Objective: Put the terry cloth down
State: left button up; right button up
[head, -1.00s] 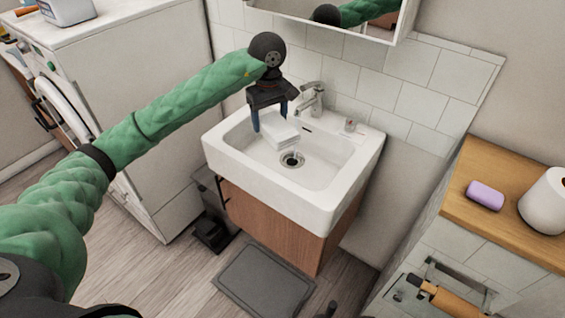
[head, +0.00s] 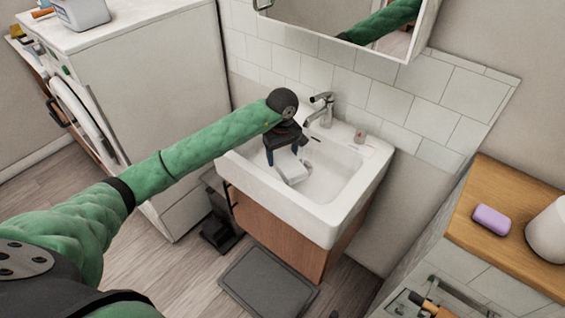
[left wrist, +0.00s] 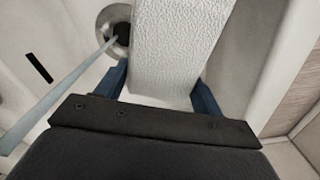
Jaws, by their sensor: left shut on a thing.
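The terry cloth (head: 291,168) is a white folded block inside the sink basin in the head view. It fills the middle of the left wrist view (left wrist: 172,45), where its textured surface shows. My left gripper (head: 285,155) reaches down into the basin from the left. Its blue fingers (left wrist: 160,90) stand on either side of the cloth's near end, shut on it. The white sink (head: 340,208) surrounds the cloth, and the drain (left wrist: 118,32) shows beside it. Whether the cloth touches the basin floor is hard to tell. My right gripper is not in view.
The faucet (head: 322,108) stands at the sink's back edge, close behind my left gripper. A small item (head: 360,136) sits on the back right rim. A wooden counter (head: 468,222) holds a purple soap bar (head: 492,220) and a white roll (head: 550,232). The basin's right side is clear.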

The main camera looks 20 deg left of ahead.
aim_at(283, 164)
pick_arm(q)
jog(key=shift+f, duration=0.5)
notch_tip(283, 164, down, 4)
jog(key=shift+r+p, duration=0.2)
jog(key=shift+p, duration=0.4)
jog(key=shift+f, duration=0.25)
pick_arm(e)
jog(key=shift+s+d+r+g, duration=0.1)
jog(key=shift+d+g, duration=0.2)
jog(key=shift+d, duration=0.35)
pick_arm(q)
jog(key=shift+f, duration=0.15)
jog(key=o, duration=1)
jog(key=shift+o, duration=0.2)
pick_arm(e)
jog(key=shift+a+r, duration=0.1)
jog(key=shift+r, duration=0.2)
